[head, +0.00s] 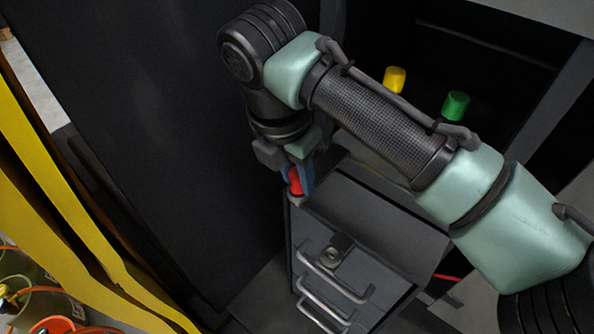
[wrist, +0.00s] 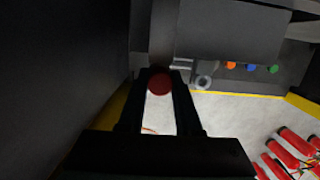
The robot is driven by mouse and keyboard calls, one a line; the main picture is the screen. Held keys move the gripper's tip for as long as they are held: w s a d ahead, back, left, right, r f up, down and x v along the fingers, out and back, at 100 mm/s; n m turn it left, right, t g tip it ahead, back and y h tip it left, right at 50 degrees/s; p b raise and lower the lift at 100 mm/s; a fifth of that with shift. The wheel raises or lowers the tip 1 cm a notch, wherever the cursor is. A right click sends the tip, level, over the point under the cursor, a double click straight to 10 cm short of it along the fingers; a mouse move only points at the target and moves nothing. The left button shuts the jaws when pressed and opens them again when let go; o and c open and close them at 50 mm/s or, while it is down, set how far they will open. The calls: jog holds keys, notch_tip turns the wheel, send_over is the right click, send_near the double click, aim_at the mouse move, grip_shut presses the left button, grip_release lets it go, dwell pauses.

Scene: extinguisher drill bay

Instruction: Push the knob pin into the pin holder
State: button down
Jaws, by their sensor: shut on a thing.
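The knob pin shows as a red round knob (head: 296,182) between the fingers of my gripper (head: 299,172), over the near left corner of a grey drawer cabinet's top. In the wrist view the red knob (wrist: 159,83) sits between the two dark fingertips (wrist: 160,76), and my gripper is shut on it. The pin's shank is hidden below the knob. I cannot clearly make out the pin holder; a small grey part lies just under the knob at the cabinet corner, and I cannot tell whether the pin is in it.
The grey cabinet (head: 375,215) has a round lock (head: 331,254) and bar handles (head: 335,277) on its front. A tall dark panel (head: 130,130) stands close left of my gripper. Yellow (head: 395,80) and green (head: 456,105) knobs stand behind my arm. Red cylinders (wrist: 297,142) lie at lower right.

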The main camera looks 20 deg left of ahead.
jog(key=c, duration=0.5)
grip_release()
